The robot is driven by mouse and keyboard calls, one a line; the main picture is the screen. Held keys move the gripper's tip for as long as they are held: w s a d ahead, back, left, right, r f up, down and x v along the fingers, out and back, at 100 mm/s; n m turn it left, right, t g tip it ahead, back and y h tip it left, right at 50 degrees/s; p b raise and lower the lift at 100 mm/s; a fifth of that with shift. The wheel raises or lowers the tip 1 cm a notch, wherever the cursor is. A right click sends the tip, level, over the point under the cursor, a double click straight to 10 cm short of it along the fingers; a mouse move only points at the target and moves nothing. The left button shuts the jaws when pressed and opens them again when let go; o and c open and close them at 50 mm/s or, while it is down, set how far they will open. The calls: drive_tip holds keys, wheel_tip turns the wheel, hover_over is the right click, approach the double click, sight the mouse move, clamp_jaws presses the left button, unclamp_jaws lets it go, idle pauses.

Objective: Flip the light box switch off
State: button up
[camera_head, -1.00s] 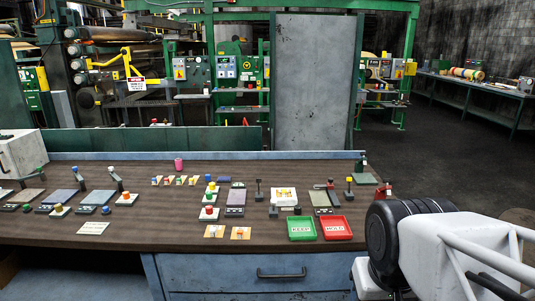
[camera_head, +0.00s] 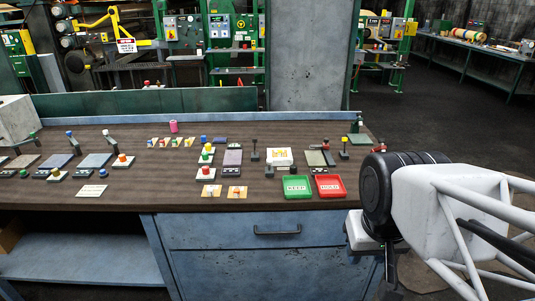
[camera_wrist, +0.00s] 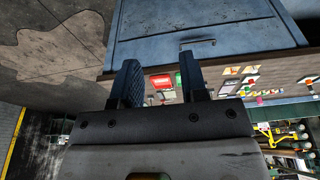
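A small white box with yellow shapes on its top (camera_head: 279,155) stands on the bench, right of centre, behind the green tray. It looks like the light box. A small dark part sits at its front edge; whether that is the switch and how it is set is too small to tell. My gripper (camera_wrist: 160,82) shows in the wrist view with its two dark fingers apart and nothing between them. It is away from the bench controls, which appear beyond the fingers. In the head view my arm is at the right, and the fingertips cannot be made out.
A green tray (camera_head: 297,187) and a red tray (camera_head: 330,186) lie at the bench's front right. Black-knobbed levers (camera_head: 255,148) stand beside the white box. Several coloured buttons and grey panels fill the bench's left and middle. A blue drawer (camera_head: 250,231) is below.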

drive_tip(key=shift+w+d, duration=0.1)
drive_tip(key=shift+w, duration=0.1)
drive_tip(key=c, duration=0.5)
drive_tip(key=shift+w+d+f+n, duration=0.1)
drive_tip(key=shift+w+d+n, duration=0.05)
drive_tip(key=shift+w+n, duration=0.15)
clamp_jaws()
drive_tip(key=w+f+n+t+h, duration=0.2)
drive_tip(key=w+n+h, duration=0.2)
drive_tip(key=w+n, duration=0.55)
drive_tip(key=w+f+n+t+h, duration=0.1)
drive_tip(key=w+n+t+h, duration=0.3)
drive_tip(key=w, duration=1)
drive_tip(key=w+a+f+n+t+y, duration=0.2)
drive_tip(key=w+a+f+n, duration=0.4)
drive_tip(key=w+a+n, duration=0.2)
drive_tip(key=w+a+f+n+t+y, duration=0.2)
drive_tip(key=w+a+f+n, duration=0.4)
drive_tip(key=w+a+n, duration=0.3)
drive_tip(key=shift+w+a+f+n+y, duration=0.3)
drive_tip(key=shift+a+f+n+y, duration=0.1)
drive_tip(key=shift+a+n+y, duration=0.45)
